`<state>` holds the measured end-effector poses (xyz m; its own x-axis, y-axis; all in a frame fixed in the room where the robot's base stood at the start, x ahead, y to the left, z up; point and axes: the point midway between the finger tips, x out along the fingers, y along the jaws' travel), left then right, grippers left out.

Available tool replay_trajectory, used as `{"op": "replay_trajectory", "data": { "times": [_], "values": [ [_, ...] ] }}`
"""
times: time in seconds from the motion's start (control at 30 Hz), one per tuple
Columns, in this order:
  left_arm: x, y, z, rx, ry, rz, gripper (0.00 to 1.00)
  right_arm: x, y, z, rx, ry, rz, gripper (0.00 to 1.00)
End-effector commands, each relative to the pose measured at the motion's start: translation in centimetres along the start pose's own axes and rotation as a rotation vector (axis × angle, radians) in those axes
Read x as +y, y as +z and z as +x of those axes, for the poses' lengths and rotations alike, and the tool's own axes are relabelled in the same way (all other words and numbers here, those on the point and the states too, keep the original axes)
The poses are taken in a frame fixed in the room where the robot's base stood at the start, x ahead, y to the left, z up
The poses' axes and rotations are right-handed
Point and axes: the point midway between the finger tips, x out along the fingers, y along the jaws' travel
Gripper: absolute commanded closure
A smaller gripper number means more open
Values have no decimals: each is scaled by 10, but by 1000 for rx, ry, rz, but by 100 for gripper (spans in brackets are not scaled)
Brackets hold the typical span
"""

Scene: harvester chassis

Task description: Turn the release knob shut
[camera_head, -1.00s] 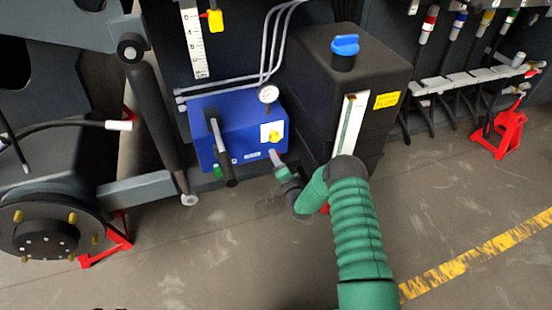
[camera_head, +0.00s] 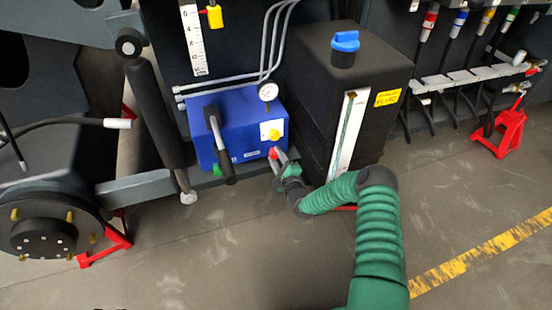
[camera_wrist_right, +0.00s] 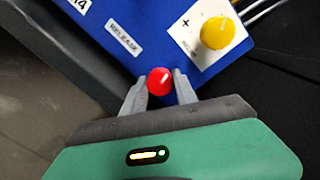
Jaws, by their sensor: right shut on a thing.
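The release knob (camera_wrist_right: 160,81) is a small red knob low on the blue pump box (camera_head: 235,115), below the RELEASE label. The right wrist view shows it between the two fingers of my right gripper (camera_wrist_right: 159,92), which is shut on it. In the head view the red knob (camera_head: 274,153) shows at the box's lower right corner, with my right gripper (camera_head: 279,157) at it and my green right arm reaching in from below. How far the knob is turned cannot be told. My left gripper is not in view.
A yellow knob (camera_wrist_right: 218,32) on a white plate sits just beside the release knob. A black pump handle (camera_head: 221,150) stands at the box front. A black tank (camera_head: 350,100) with a blue cap stands close on the right. The floor in front is clear.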

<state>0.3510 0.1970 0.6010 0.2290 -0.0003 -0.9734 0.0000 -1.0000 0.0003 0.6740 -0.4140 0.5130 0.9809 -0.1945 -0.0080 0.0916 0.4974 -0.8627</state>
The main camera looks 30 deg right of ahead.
Motion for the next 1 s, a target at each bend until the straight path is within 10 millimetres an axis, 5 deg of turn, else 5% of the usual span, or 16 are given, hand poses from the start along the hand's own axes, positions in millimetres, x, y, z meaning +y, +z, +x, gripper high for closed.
{"op": "replay_trajectory", "data": {
  "times": [0.4,1.0],
  "values": [
    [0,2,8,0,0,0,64,7,-4,-3,3,6,230,100],
    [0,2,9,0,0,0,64,8,-5,-3,4,7,275,100]
  ]
}}
